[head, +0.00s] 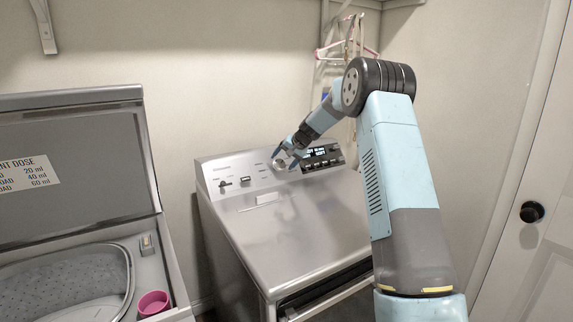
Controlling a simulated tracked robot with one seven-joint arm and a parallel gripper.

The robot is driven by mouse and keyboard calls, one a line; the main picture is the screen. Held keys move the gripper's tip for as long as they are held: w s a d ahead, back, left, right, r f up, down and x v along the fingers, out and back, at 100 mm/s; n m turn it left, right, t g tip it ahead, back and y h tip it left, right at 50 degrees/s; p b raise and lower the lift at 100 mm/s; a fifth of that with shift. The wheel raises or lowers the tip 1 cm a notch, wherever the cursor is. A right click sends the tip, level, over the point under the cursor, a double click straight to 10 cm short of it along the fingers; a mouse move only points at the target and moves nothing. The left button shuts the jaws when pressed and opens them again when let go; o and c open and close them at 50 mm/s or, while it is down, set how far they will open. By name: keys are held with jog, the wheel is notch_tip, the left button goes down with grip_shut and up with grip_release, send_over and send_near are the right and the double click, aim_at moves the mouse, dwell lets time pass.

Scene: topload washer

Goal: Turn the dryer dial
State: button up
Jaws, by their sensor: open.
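The dryer (275,233) is a silver machine in the middle of the head view, with a raised control panel (215,172) along its back. A round silver dial (279,164) sits near the middle of the panel, left of a lit display (321,151). I cannot tell whether the fingers touch the dial. The gripper is open and holds nothing that I can see.
A topload washer (84,116) with its lid up stands at the left, with a pink cup (153,303) on its edge. Pink hangers (345,47) hang behind my arm. A white door (535,262) with a black knob (532,212) is at the right.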

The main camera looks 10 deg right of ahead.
jog(key=shift+x, duration=1.45)
jog(key=shift+c, duration=0.5)
